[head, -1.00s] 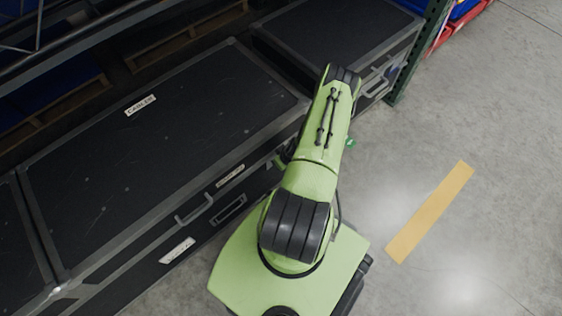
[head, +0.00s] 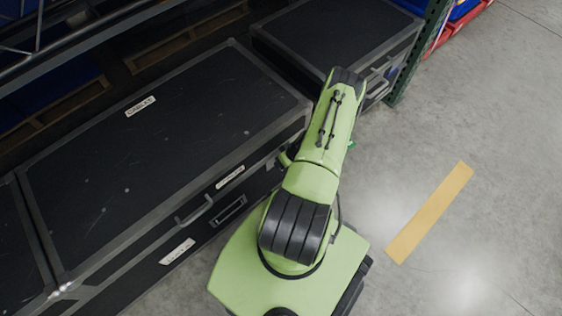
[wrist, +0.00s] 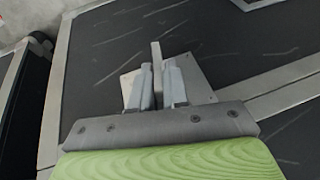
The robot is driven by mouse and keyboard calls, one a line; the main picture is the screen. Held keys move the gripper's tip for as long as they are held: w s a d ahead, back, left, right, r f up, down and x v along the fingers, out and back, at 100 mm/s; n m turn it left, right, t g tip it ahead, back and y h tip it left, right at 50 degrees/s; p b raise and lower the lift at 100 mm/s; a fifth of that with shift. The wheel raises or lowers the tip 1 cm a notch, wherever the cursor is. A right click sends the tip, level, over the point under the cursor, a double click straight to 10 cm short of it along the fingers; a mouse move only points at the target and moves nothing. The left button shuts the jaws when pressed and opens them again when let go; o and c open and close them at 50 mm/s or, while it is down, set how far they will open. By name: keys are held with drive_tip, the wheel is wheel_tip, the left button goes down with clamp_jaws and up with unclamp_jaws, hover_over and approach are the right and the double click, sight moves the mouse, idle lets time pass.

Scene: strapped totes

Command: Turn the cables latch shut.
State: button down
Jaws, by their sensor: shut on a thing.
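The cables case (head: 100,165) is a long black case with grey metal edges and a white label on its lid, in the head view. In the wrist view its dark face (wrist: 95,60) fills much of the picture. The cables latch (wrist: 156,52) is a thin grey bar on a light metal plate (wrist: 199,74). My gripper (wrist: 157,78) has a finger on each side of the bar and is shut on it. The bar's lower part is hidden between the fingers. In the head view my arm hides the gripper and latch.
A second black case (head: 335,35) stands behind, beside a green rack post (head: 415,60). A handle (head: 195,212) sticks out from the cables case's front. The concrete floor to the right is clear, with a yellow stripe (head: 430,212).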

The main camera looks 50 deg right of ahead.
drive_tip(key=t+y, duration=0.1)
drive_tip(key=y, duration=0.1)
drive_tip(key=m+y, duration=0.1)
drive_tip(key=y, duration=0.2)
drive_tip(key=m+t+y, duration=0.1)
drive_tip(key=y, duration=0.2)
drive_tip(key=shift+s+d+f+t, duration=0.1)
drive_tip(key=shift+d+f+t, duration=0.2)
drive_tip(key=shift+d, duration=0.1)
drive_tip(key=shift+y, duration=0.3)
drive_tip(key=c, duration=1.2)
unclamp_jaws()
drive_tip(key=shift+c, duration=0.2)
